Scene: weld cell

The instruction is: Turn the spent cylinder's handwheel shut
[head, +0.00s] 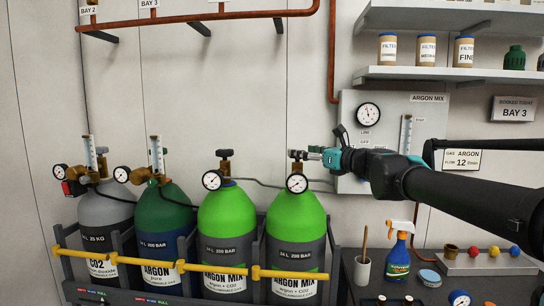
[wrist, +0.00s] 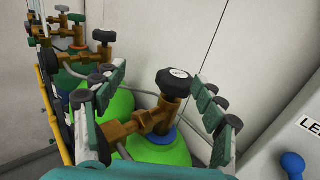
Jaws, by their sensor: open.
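Two bright green ARGON MIX cylinders stand in the rack, a left one (head: 226,221) and a right one (head: 297,218). I cannot tell from the labels which is spent. My gripper (head: 316,153) is at the right one's brass valve, coming from the right. The handwheel tops a brass valve (wrist: 165,113) above a blue collar and green shoulder. I see no clear finger contact. The handwheel's turn position cannot be told.
A grey CO2 cylinder (head: 104,212) and dark green ARGON cylinder (head: 163,215) stand left, behind a yellow rail (head: 185,267). A pressure gauge (head: 297,183) sits just below the handwheel. A wall panel (head: 385,110) is close behind. A bench with a spray bottle (head: 398,253) stands right.

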